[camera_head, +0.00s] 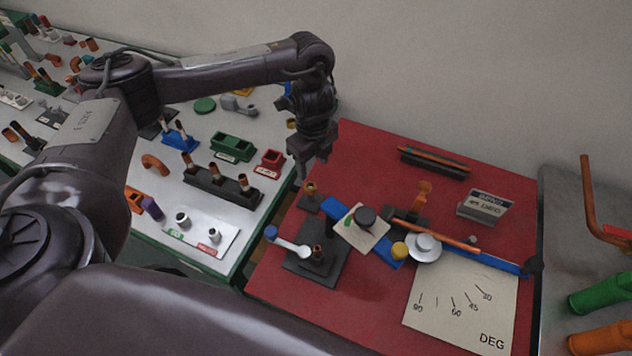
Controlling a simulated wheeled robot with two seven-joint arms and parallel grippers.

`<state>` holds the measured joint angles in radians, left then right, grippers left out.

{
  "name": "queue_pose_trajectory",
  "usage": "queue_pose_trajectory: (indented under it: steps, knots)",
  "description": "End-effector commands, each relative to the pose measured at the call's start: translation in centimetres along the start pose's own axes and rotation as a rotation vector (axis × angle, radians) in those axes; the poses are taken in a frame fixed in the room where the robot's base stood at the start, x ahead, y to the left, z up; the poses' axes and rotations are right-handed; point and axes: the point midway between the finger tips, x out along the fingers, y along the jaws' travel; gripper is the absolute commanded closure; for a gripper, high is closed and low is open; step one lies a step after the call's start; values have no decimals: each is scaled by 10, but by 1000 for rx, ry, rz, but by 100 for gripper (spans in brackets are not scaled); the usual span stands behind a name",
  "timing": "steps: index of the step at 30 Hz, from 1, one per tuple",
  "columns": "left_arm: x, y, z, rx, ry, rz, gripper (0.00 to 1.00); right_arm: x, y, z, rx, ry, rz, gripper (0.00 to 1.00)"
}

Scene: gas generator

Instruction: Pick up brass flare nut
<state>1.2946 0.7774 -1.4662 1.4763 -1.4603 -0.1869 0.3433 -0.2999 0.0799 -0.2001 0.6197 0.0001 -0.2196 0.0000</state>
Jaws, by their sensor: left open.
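A small brass piece that looks like the flare nut (310,188) sits on a dark block near the left edge of the red tabletop. My left gripper (312,168) points down just above and behind it in the picture, with its jaws open and empty. The gap between the fingertips and the nut is hard to judge. Another brass-coloured fitting (318,253) stands on a black plate nearer the front. My right gripper is not in view.
A blue bending tool (385,250) with a copper tube (435,236) lies across the red table (370,300), beside a degree sheet (462,300). A "BEND 45 DEG" sign (484,205) stands behind. A white table with fittings is at left, a grey one at right.

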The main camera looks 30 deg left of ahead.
Motion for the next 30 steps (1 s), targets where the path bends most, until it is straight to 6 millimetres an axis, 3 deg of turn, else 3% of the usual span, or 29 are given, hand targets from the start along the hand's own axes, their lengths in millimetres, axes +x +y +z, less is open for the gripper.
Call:
queue_pose_trajectory:
  steps: [6, 16, 25, 30]
  knots:
    - [25, 2, -1, -1, 3, 5, 47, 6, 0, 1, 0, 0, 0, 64]
    - [66, 7, 0, 0, 1, 3, 47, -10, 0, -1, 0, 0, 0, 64]
    - [73, 7, 1, 0, 0, 2, 47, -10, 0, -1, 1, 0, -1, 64]
    - [73, 7, 1, 0, 0, 2, 69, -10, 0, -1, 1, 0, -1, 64]
